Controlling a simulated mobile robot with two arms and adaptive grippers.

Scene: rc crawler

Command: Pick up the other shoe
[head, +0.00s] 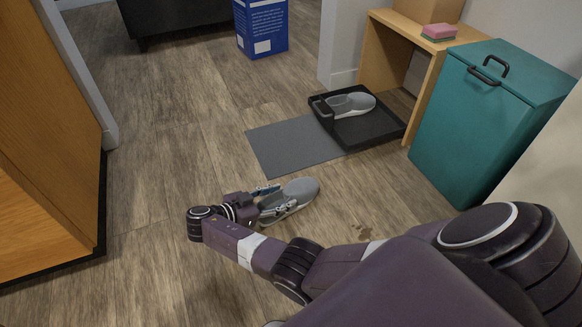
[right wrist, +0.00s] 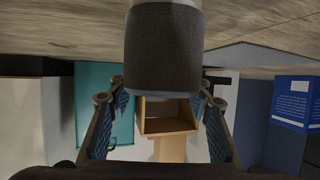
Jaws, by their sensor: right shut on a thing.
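A grey shoe (head: 300,190) with a pale sole is at the end of my right arm, low over or on the wood floor. My right gripper (head: 264,199) is shut on the near left end of this shoe. In the right wrist view the shoe (right wrist: 163,50) shows as a dark grey shape between the spread fingers of the gripper (right wrist: 162,110). I cannot tell whether the shoe touches the floor. The other grey shoe (head: 350,105) lies in the black tray (head: 372,129). My left gripper is not in view.
A grey mat (head: 285,146) lies left of the tray. A teal bin (head: 470,125) and a wooden shelf unit (head: 373,50) with a pink and green sponge (head: 439,32) stand at right. A blue box (head: 262,27) stands behind. A wooden cabinet (head: 45,150) is at left.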

